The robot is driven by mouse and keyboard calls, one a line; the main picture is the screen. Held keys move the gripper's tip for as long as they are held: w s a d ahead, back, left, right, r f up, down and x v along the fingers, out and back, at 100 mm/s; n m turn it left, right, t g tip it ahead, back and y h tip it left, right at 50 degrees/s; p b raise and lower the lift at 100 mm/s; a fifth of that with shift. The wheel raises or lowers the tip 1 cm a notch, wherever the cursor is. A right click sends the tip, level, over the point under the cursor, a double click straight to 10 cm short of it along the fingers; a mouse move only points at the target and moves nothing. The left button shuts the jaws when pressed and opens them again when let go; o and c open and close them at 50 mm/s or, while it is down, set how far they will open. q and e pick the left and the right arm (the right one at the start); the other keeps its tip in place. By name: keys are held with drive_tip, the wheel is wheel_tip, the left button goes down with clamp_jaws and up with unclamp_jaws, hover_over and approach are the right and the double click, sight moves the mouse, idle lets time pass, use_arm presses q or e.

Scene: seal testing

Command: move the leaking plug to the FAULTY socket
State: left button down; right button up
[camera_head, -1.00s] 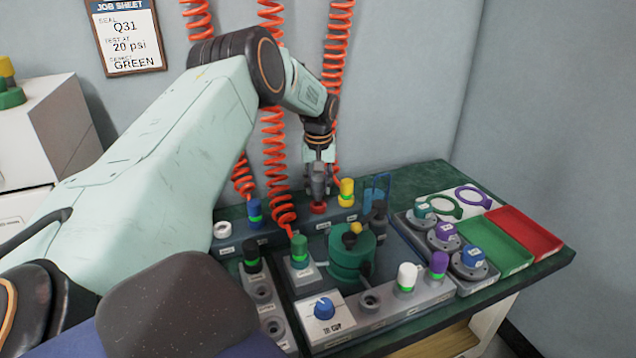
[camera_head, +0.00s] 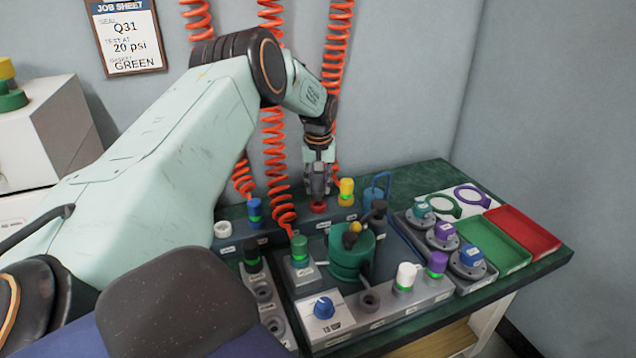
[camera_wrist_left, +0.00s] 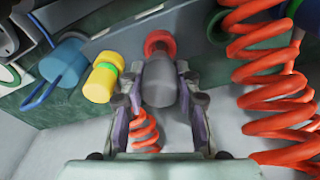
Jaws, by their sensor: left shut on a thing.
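My left gripper (camera_head: 318,188) points down at the back rail, over a red ring (camera_head: 318,207). In the left wrist view its fingers (camera_wrist_left: 160,84) are shut on a dark grey rounded plug (camera_wrist_left: 160,78), whose far end meets the red ring (camera_wrist_left: 159,42). I cannot tell whether the plug sits in the ring or just above it. The yellow plug (camera_head: 346,190) with a green band stands beside it, also in the left wrist view (camera_wrist_left: 100,82). The socket labels are too small to read, so FAULTY cannot be picked out. My right gripper is not in view.
A blue plug (camera_head: 255,210) and a white ring (camera_head: 223,229) share the back rail. Black (camera_head: 252,256), green (camera_head: 299,248), white (camera_head: 406,274) and purple (camera_head: 437,263) plugs stand nearer. A green fixture (camera_head: 350,257) occupies the middle. Red coiled hoses (camera_head: 272,130) hang behind.

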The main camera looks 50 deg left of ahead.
use_arm(q)
drive_tip(key=shift+f+b, duration=0.45)
drive_tip(key=shift+f, duration=0.95)
idle(0.5)
drive_tip(key=c, duration=0.9)
unclamp_jaws()
drive_tip(key=r, duration=0.8)
drive_tip(key=s+d+r, duration=0.1)
drive_tip(key=r, duration=0.3)
drive_tip(key=shift+f, duration=0.1)
